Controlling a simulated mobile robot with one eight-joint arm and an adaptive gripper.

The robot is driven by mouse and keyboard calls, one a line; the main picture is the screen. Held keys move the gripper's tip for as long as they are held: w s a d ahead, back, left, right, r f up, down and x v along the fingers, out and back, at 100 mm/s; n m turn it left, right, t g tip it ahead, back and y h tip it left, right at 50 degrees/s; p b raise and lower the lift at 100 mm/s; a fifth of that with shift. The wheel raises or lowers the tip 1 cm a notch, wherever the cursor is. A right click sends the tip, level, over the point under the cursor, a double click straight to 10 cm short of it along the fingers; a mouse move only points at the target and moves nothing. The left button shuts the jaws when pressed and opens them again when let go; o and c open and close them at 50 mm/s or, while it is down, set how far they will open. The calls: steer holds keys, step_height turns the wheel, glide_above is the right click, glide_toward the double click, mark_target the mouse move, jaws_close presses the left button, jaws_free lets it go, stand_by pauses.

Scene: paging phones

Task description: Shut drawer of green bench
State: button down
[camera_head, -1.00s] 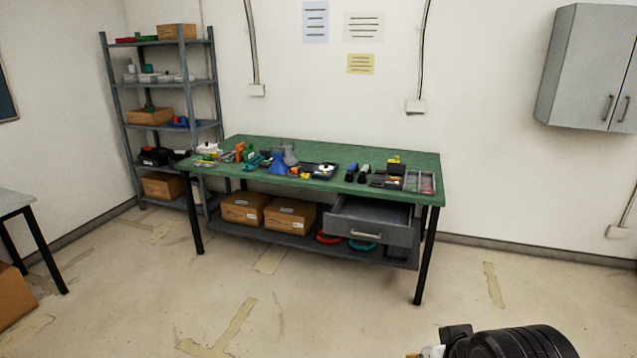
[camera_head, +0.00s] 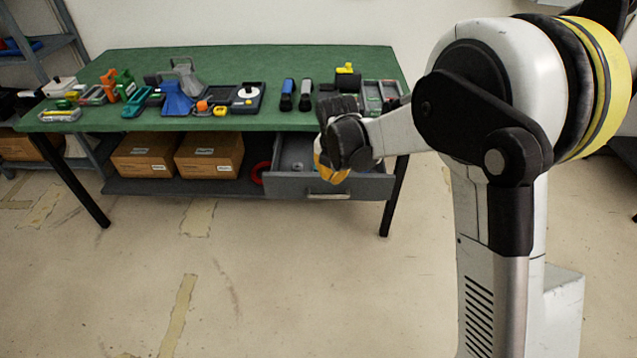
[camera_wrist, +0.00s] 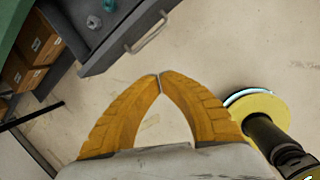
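The green bench (camera_head: 240,58) stands across the back in the head view. Its grey drawer (camera_head: 290,186) is pulled out under the right part of the top, with a light bar handle (camera_head: 328,195) on its front. In the wrist view the open drawer (camera_wrist: 107,57) shows at upper left with its handle (camera_wrist: 147,34) and small teal and grey items inside. My gripper (camera_wrist: 160,76) has its yellow fingertips together and nothing between them. In the head view my gripper (camera_head: 330,168) is in front of the drawer, hiding part of it. In the wrist view the fingertips are apart from the drawer front.
Tools and parts cover the bench top, including a blue funnel-like piece (camera_head: 176,99). Cardboard boxes (camera_head: 146,155) sit on the lower shelf. Black bench legs (camera_head: 394,196) stand near the drawer. The floor (camera_head: 250,270) in front is clear.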

steer(key=w+a+f+n+b, duration=0.1)
steer(key=w+f+n+b, duration=0.1)
steer(key=f, duration=0.7)
steer(key=w+a+f+n+b, duration=0.2)
steer(key=w+f, duration=0.4)
steer(key=f, duration=0.4)
steer(key=shift+a+f+n+g+b, duration=0.15)
steer(key=shift+f+n+g+b, duration=0.15)
steer(key=shift+n+b, duration=0.75)
steer(key=shift+w+a+m, duration=0.15)
steer(key=shift+m, duration=0.1)
